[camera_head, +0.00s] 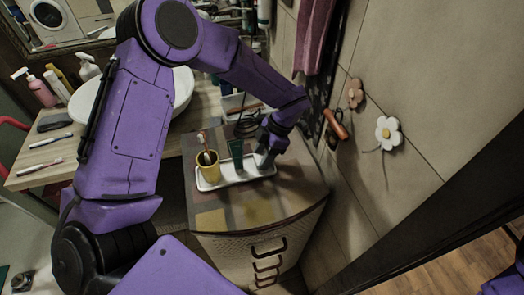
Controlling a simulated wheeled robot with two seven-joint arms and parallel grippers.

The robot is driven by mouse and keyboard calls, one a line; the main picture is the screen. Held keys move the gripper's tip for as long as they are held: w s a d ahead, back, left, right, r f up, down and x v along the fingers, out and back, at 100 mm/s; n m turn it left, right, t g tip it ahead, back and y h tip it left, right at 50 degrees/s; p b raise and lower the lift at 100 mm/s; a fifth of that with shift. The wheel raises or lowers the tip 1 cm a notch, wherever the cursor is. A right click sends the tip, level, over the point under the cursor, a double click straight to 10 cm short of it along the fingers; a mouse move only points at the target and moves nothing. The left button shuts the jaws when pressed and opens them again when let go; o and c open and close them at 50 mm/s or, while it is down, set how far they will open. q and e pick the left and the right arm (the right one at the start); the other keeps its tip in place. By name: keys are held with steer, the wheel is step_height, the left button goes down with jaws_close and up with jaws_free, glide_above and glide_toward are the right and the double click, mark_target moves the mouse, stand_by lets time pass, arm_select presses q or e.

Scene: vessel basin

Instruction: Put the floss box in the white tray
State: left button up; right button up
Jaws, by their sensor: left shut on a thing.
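The white tray (236,181) lies on top of a patterned cabinet near the wall. A yellow cup with toothbrushes (207,167) stands at its left end, and a dark green tube (236,153) stands upright near its middle. My left gripper (264,157) reaches down over the right end of the tray. It is shut on a small pale thing, which looks like the floss box; the fingers mostly hide it. I cannot tell whether the box touches the tray floor. My right gripper is not in view.
A basin (184,90) sits on the wooden counter behind my left arm. Several bottles and brushes lie or stand at left. A dark wire holder (247,125) is just behind the tray. The cabinet top (262,208) in front of the tray is clear. A tiled wall rises at right.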

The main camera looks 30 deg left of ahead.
arm_select(q)
steer(key=shift+w+f, duration=0.15)
steer(key=shift+f, duration=0.5)
steer(key=shift+d, duration=0.1)
steer(key=shift+s, duration=0.2)
steer(key=o, duration=0.7)
steer(key=shift+w+f, duration=0.1)
steer(key=shift+r, duration=0.3)
steer(key=shift+b+v, duration=1.85)
steer(key=shift+v, duration=4.05)
